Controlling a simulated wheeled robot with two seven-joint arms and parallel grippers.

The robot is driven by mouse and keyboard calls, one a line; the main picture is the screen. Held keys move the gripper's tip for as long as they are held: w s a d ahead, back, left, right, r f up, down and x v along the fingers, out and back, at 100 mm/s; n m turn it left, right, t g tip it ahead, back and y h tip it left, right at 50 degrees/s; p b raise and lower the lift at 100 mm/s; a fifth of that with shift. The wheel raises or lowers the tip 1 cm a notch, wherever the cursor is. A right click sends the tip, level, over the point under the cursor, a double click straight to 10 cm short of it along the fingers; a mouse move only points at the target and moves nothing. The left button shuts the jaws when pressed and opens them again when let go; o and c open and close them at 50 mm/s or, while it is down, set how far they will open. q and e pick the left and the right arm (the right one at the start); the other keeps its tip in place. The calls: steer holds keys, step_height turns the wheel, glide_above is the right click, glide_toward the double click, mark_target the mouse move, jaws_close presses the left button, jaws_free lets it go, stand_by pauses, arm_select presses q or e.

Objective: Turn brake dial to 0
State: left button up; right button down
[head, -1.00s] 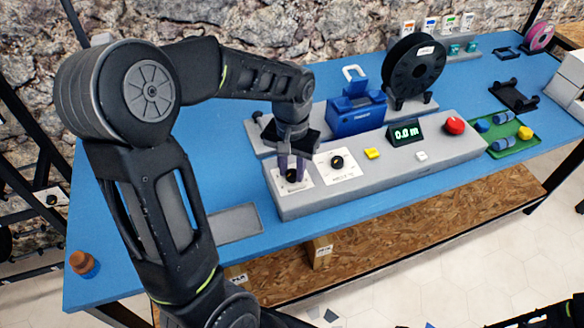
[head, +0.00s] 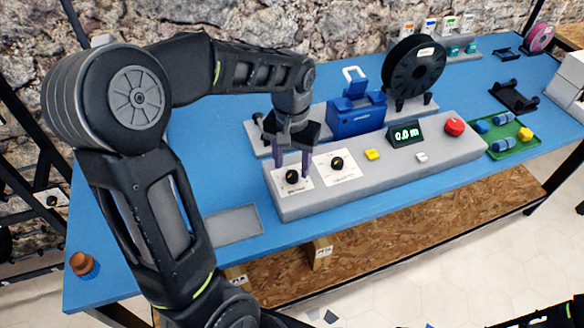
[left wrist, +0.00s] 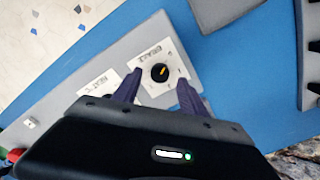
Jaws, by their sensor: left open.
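The brake dial (head: 292,177) is a black round knob on a white plate at the left end of the grey console (head: 400,181). In the left wrist view the brake dial (left wrist: 160,73) shows a yellow pointer line angled to the upper right of that picture; the marks around it are too small to read. My left gripper (head: 293,167) points down over the dial, open. In the wrist view the left gripper (left wrist: 158,88) has one finger to each side of the dial, with visible gaps; it holds nothing. My right gripper is not clearly seen.
A second black dial (head: 337,163), labelled as heat, sits right beside it. Farther right are a yellow button (head: 372,154), a display (head: 405,134) reading 0.0 m and a red button (head: 454,126). A blue box (head: 356,116) stands behind the console.

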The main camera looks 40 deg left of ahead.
mark_target(292, 174)
arm_select(q)
step_height(292, 174, up, 5)
steer(key=shift+r, duration=0.15)
stand_by(0.6)
